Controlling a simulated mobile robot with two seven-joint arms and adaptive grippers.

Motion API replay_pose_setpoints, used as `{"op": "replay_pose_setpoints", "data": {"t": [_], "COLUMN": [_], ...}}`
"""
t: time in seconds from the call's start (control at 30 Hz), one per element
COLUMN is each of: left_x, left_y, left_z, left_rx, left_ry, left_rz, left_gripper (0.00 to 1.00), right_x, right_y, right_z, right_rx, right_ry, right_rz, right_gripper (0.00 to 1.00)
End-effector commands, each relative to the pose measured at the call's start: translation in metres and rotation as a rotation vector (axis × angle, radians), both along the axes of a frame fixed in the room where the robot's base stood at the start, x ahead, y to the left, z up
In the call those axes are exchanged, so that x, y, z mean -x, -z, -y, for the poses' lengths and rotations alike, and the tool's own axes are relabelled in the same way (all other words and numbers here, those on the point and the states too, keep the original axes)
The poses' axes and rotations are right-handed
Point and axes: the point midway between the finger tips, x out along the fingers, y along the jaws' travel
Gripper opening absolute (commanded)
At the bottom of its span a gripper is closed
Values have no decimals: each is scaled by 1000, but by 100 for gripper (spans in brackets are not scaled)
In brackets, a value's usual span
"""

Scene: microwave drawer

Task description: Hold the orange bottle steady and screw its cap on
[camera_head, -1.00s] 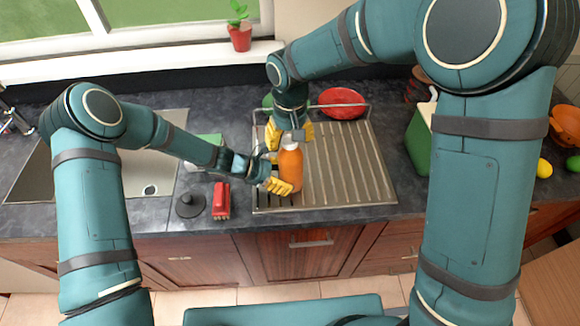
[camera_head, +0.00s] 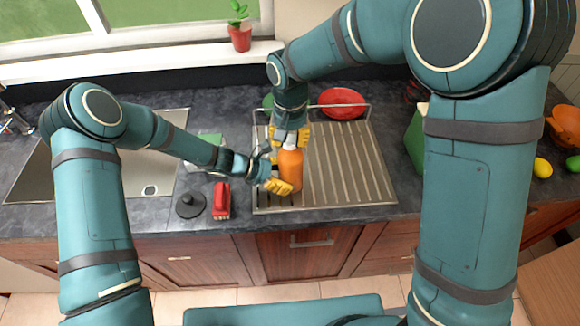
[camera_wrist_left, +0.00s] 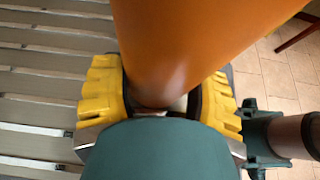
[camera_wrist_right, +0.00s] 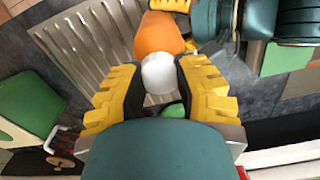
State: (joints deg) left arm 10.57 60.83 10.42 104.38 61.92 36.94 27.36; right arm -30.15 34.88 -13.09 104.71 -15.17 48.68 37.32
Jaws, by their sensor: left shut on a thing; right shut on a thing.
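The orange bottle (camera_head: 291,170) stands upright on the ribbed metal drainer. My left gripper (camera_head: 280,184) is shut on its lower body from the left; the bottle (camera_wrist_left: 195,40) also fills the top of the left wrist view between the yellow fingers (camera_wrist_left: 163,100). My right gripper (camera_head: 291,138) reaches down from above, its fingers around the bottle's top. In the right wrist view a white cap (camera_wrist_right: 158,75) sits at the bottle's narrow end, between the yellow fingers (camera_wrist_right: 158,92), which are shut on it.
The metal drainer (camera_head: 345,170) has free room to the right of the bottle. A red plate (camera_head: 343,102) is behind it. A red brush (camera_head: 221,200) and a dark round lid (camera_head: 190,205) lie left of it. A sink (camera_head: 150,188) is further left.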

Motion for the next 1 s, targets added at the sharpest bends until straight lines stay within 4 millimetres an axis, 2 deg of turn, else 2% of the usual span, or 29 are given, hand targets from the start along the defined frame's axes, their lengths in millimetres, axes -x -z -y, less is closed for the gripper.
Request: {"op": "replay_pose_setpoints", "data": {"t": [0.3, 0.53, 0.73, 1.0], "left_x": [-1, -1, -1, -1], "left_y": [0, 0, 0, 0], "left_z": [0, -1, -1, -1], "left_rx": [0, -1, -1, -1], "left_ry": [-1, -1, -3, -4], "left_rz": [2, 2, 1, 1], "left_gripper": [19, 19, 19, 19], "right_x": [1, 1, 1, 1], "right_y": [1, 1, 1, 1], "right_z": [0, 0, 0, 0], "right_rx": [3, 3, 4, 4], "right_ry": [330, 465, 714, 903], "right_rz": [-2, -3, -3, -3], "right_gripper": [0, 0, 0, 0]}}
